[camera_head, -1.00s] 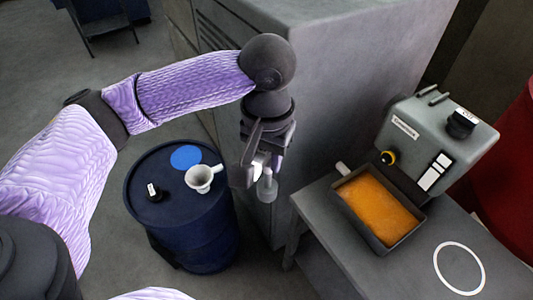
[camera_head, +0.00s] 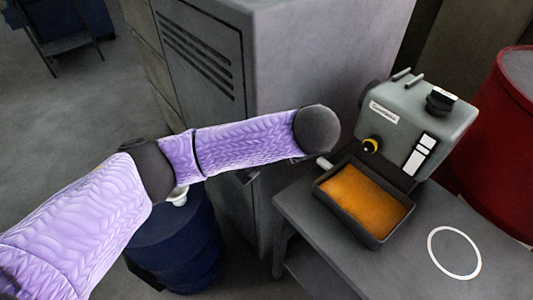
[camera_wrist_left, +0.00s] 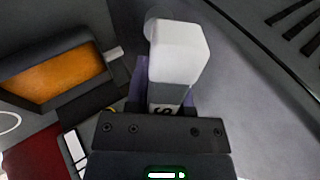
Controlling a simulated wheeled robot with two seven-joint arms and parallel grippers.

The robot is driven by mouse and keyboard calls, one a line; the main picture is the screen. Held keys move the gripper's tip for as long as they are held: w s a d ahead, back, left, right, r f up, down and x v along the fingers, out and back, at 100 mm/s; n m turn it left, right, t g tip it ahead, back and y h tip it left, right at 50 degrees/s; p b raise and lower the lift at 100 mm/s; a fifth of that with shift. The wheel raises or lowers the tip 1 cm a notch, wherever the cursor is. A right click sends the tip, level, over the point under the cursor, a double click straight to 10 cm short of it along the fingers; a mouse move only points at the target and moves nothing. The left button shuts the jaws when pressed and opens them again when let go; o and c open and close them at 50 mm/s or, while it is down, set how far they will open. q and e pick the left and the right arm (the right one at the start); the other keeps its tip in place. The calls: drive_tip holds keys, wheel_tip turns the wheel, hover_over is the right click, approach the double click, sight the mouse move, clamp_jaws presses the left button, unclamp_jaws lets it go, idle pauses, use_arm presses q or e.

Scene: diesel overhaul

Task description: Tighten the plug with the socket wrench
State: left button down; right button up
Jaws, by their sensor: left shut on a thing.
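In the left wrist view my left gripper (camera_wrist_left: 162,104) is shut on a pale grey, block-like tool (camera_wrist_left: 178,55) with a dark lettered band near the jaws. It looks like the socket wrench; its far end is hard to make out. In the head view my forearm hides the gripper and tool. The grey machine (camera_head: 405,115) stands on the bench, with a yellow-ringed black fitting (camera_head: 371,146) on its front. I cannot tell whether this fitting is the plug. My right gripper is not in view.
A dark tray (camera_head: 378,237) of orange liquid sits before the machine on the grey bench (camera_head: 330,255). A white ring (camera_head: 454,252) marks clear bench. A grey cabinet (camera_head: 290,55) stands behind my arm, a blue drum (camera_head: 185,250) below it, a red drum (camera_head: 500,130) at right.

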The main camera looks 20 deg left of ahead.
use_arm(q)
drive_tip(key=s+d+f+m+t+h+b, duration=0.4)
drive_tip(key=d+f+m+t+h+b, duration=0.3)
drive_tip(key=m+h, duration=0.75)
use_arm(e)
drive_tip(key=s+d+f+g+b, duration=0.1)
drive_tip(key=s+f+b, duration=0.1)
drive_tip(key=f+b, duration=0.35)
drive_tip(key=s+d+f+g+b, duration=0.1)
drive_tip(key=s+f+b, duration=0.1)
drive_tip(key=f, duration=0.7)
use_arm(q)
drive_tip(key=w+d+n+t+p, duration=0.1)
drive_tip(key=w+d+n+p, duration=0.1)
drive_tip(key=n, duration=1.5)
drive_tip(key=w+d+n+t+p, duration=0.1)
drive_tip(key=n+p, duration=0.4)
drive_tip(key=n, duration=1.2)
drive_tip(key=shift+w+d+f+n+y, duration=0.35)
drive_tip(key=shift+w+d+y, duration=0.1)
drive_tip(key=shift+w, duration=0.7)
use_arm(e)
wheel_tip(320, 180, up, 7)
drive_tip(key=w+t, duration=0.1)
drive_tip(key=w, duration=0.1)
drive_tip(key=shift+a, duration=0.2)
